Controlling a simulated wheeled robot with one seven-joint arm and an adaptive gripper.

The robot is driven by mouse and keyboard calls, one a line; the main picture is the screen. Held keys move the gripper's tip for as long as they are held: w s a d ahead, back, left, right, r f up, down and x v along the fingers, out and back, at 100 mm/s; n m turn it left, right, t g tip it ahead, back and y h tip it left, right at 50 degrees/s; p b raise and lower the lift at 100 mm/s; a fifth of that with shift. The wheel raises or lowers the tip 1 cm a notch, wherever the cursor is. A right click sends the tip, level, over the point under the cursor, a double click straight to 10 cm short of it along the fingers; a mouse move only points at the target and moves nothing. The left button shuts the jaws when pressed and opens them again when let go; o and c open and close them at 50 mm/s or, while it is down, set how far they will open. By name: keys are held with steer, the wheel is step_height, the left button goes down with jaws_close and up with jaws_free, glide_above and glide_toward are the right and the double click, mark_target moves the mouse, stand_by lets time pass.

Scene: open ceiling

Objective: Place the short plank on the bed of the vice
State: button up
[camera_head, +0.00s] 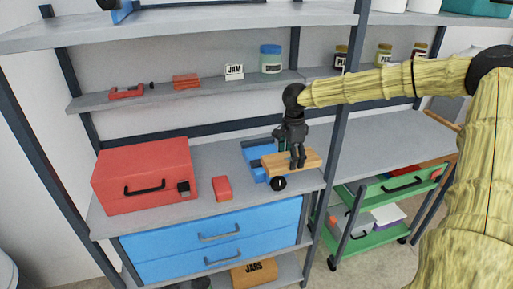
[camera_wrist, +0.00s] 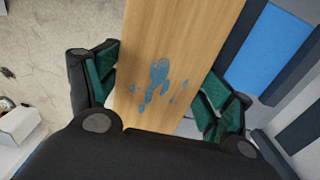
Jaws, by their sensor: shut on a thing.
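The short plank (camera_head: 308,161) is light wood and lies roughly level in my gripper (camera_head: 297,163). In the head view it overlaps the blue vice (camera_head: 257,160) on the grey worktop, at the vice's right side. I cannot tell whether the plank touches the vice. The vice's black round handle end (camera_head: 278,184) shows in front, and its bed is partly hidden by the plank. In the wrist view the plank (camera_wrist: 178,50) with blue stains runs between the green-padded fingers of my gripper (camera_wrist: 160,95), which are shut on its sides. Blue shows right of it.
A red toolbox (camera_head: 140,178) and a small red object (camera_head: 222,188) stand left of the vice on the worktop (camera_head: 205,160). A dark shelf post (camera_head: 336,130) rises close to the right. A shelf (camera_head: 200,93) with jars runs above. A green cart (camera_head: 360,215) stands right.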

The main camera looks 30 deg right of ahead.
mark_target(285, 153)
steer(key=shift+w, duration=0.55)
steer(key=shift+w+r+p, duration=0.1)
steer(key=shift+w+p, duration=0.35)
steer(key=shift+w, duration=0.6)
steer(key=w+p, duration=0.1)
steer(key=w, duration=0.3)
steer(key=w+f+p, duration=0.1)
steer(key=w, duration=0.4)
steer(key=w+p, duration=0.2)
steer(key=w, duration=0.2)
steer(key=shift+w+a+f, duration=0.15)
steer(key=shift+a+f, duration=0.05)
steer(key=shift+a, duration=0.2)
steer(key=shift+w+f+p, duration=0.15)
steer(key=shift+f+p, duration=1.05)
steer(key=shift+f, duration=0.6)
steer(key=shift+f, duration=0.15)
steer(key=o, duration=1.2)
steer(key=shift+c, duration=0.2)
steer(key=shift+r, duration=0.2)
